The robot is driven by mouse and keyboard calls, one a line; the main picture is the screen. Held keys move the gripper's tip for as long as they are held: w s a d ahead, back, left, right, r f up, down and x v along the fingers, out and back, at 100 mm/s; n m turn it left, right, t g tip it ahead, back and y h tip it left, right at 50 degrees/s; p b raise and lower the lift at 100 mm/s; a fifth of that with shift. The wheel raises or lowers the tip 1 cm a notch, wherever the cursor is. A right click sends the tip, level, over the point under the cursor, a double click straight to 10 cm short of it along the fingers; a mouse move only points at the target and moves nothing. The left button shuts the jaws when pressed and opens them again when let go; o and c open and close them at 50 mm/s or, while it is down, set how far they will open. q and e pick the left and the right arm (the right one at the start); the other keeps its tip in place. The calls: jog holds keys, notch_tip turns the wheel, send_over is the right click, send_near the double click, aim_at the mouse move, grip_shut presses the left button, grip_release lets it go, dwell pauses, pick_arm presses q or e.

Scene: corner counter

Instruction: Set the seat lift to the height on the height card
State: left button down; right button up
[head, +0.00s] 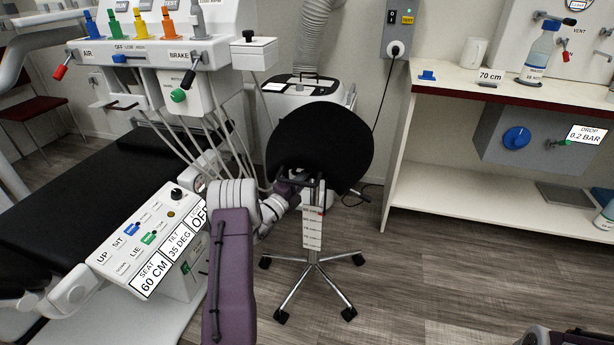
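The stool's round black seat (322,140) is tilted towards me above a column with a white marked scale (312,232). A small red mark (320,211) shows near the scale's top; its markings are too small to read. A height card (490,76) reading "70 cm" stands on the counter at right. My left gripper (312,187) is at the underside of the seat, near the dark parts there. Its fingers blend with those parts, so its grip is unclear. A short dark lever end (359,194) sticks out to the right. My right gripper is out of view.
A panel (140,235) at left bears a "SEAT 60 CM" label (153,277) beside a black dental chair (90,190). The stool's wheeled base (313,264) stands on open floor. The counter (520,92) with an open shelf is at right.

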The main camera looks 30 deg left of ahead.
pick_arm(q)
jog(key=shift+f, duration=0.1)
notch_tip(320, 180, down, 15)
jog(key=b, duration=0.8)
jog(key=c, duration=1.5)
grip_release()
jog(key=shift+r, duration=0.25)
jog(key=shift+o, duration=0.2)
jog(key=p+v, duration=0.3)
jog(key=v, duration=0.6)
jog(key=shift+p, duration=0.4)
